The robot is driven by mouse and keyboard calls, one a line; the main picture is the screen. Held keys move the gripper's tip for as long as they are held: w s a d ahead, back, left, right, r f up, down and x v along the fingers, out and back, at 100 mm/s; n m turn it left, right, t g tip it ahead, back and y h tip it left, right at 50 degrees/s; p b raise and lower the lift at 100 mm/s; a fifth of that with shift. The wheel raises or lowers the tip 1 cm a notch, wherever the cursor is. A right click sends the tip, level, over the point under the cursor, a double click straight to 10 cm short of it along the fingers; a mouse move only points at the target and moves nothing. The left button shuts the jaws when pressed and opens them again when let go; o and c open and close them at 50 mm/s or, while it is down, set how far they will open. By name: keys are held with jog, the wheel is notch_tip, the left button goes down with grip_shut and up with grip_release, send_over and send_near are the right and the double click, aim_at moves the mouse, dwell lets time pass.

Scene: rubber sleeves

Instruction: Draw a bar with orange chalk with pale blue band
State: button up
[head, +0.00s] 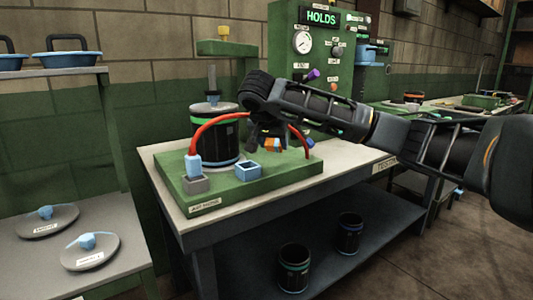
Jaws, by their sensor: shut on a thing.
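My gripper (264,140) hangs from the arm above the green base plate on the bench, in front of the large dark drum's right side. It is shut on a small orange piece (270,146), which looks like the orange chalk. Its pale blue band cannot be made out clearly at this size. The fingers and wrist hide part of the piece. I cannot tell whether its tip touches anything. No drawn bar can be made out.
A green gauge panel (300,60) stands behind. Two dark cans (293,272) stand on the lower shelf.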

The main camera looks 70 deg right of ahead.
jog(key=shift+w+a+r, duration=0.1)
jog(key=shift+w+r, duration=0.1)
jog(key=shift+w, duration=0.4)
jog(key=shift+w+a+r, duration=0.1)
jog(key=shift+w+r, duration=0.05)
jog(key=shift+w, duration=0.45)
jog(key=shift+w+a, duration=0.15)
jog(key=shift+w, duration=1.1)
jog(key=shift+w+a, duration=0.15)
jog(key=shift+w, duration=1.1)
jog(key=shift+w, duration=0.45)
jog(key=d, duration=0.4)
jog(key=shift+w, duration=0.2)
jog(key=shift+s+a, duration=0.1)
jog(key=shift+a, duration=0.05)
jog(key=shift+s+a+p, duration=0.2)
jog(key=shift+a+p, duration=0.3)
jog(key=shift+a, duration=1.4)
jog(key=shift+s, duration=0.1)
